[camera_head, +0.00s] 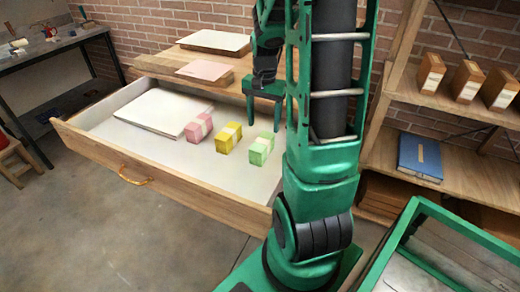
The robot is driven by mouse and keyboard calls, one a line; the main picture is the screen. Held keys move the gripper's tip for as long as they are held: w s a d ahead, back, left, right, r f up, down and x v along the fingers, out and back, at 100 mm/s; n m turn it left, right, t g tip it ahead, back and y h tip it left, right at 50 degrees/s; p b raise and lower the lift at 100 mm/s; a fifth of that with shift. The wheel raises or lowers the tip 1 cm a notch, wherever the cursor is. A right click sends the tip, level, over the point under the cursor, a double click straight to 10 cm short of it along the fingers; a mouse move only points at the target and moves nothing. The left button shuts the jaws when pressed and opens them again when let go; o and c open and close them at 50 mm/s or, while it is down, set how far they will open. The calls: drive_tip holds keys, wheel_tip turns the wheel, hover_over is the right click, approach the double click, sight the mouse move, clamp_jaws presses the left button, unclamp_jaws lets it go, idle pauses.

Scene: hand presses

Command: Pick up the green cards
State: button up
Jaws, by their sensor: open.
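The green cards (261,149) form a small light-green block with a pale band, lying in the open drawer (106,160) near its right end. My gripper (262,118) hangs above the back right part of the drawer, behind and above the green cards and apart from them. Its two green fingers point down with a gap between them and nothing visible in it. My arm covers the right end of the drawer.
Yellow cards (228,138) and pink cards (199,129) lie left of the green cards, with a white paper stack (150,110) beyond. The wooden tabletop (160,64) overhangs the drawer's back. A shelf (450,113) with boxes and a blue book (419,155) stands right.

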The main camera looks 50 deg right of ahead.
sight(262, 141)
drive_tip(key=shift+w+d+f, duration=0.2)
drive_tip(key=shift+w+f, duration=0.05)
drive_tip(key=shift+f, duration=0.05)
drive_tip(key=f, duration=1)
drive_tip(key=shift+w+f, duration=0.2)
drive_tip(key=shift+f, duration=0.2)
drive_tip(key=c, duration=1.4)
drive_tip(key=shift+o, duration=0.2)
drive_tip(key=shift+r, duration=0.2)
